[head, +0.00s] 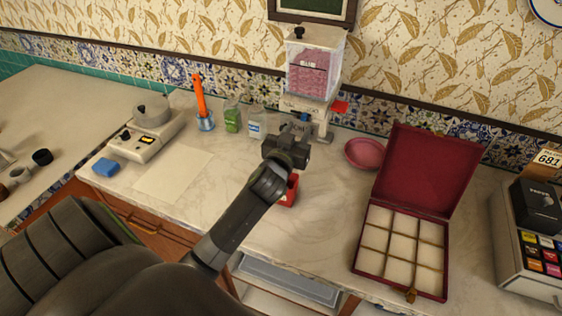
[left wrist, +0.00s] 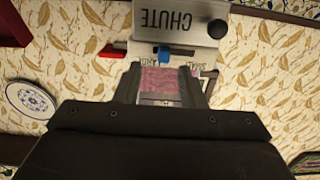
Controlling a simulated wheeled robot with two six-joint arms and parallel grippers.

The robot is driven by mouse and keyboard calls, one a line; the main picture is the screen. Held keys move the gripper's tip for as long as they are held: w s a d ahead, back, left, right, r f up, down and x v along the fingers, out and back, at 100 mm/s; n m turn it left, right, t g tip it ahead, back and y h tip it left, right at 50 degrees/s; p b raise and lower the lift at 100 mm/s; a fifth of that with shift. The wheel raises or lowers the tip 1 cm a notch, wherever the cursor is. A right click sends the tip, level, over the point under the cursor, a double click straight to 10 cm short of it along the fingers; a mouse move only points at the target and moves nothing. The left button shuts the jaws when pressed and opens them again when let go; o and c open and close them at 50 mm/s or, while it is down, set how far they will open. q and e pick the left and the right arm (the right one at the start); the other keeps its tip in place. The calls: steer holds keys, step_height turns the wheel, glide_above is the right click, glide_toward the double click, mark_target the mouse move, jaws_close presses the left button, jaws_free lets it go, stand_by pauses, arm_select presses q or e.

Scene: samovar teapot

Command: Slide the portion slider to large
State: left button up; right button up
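The dispenser (head: 313,75) stands against the back wall, with a clear hopper of pink contents, a white body and a red tab (head: 340,107) on its right. In the left wrist view, turned upside down, I see its grey panel marked CHUTE (left wrist: 178,20), a small blue slider knob (left wrist: 165,53) and the red tab (left wrist: 113,50). My left gripper (head: 294,128) is in front of the dispenser's lower part. Its fingers (left wrist: 162,75) are apart, with the blue knob just beyond their tips. I cannot tell whether they touch it. My right gripper is not in view.
A pink bowl (head: 364,153) and an open red compartment box (head: 403,248) stand to the right. A red object (head: 289,196) is partly hidden under my left arm. Bottles (head: 255,123), an orange-handled tool (head: 199,95) and a scale-like device (head: 145,138) are on the left.

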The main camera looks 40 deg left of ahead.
arm_select(q)
steer(key=b+v, duration=0.2)
steer(key=v, duration=1)
steer(key=shift+s+d, duration=0.15)
steer(key=shift+s, duration=0.1)
steer(key=s+f+m+g+h, duration=0.2)
steer(key=s+f+g, duration=1.2)
steer(key=s+f, duration=0.6)
steer(key=s+a+f+g, duration=0.1)
steer(key=s+f, duration=0.2)
steer(key=f, duration=2.2)
steer(key=s+d+f+g+h, duration=0.1)
steer(key=s+f, duration=1.3)
steer(key=shift+s, duration=0.4)
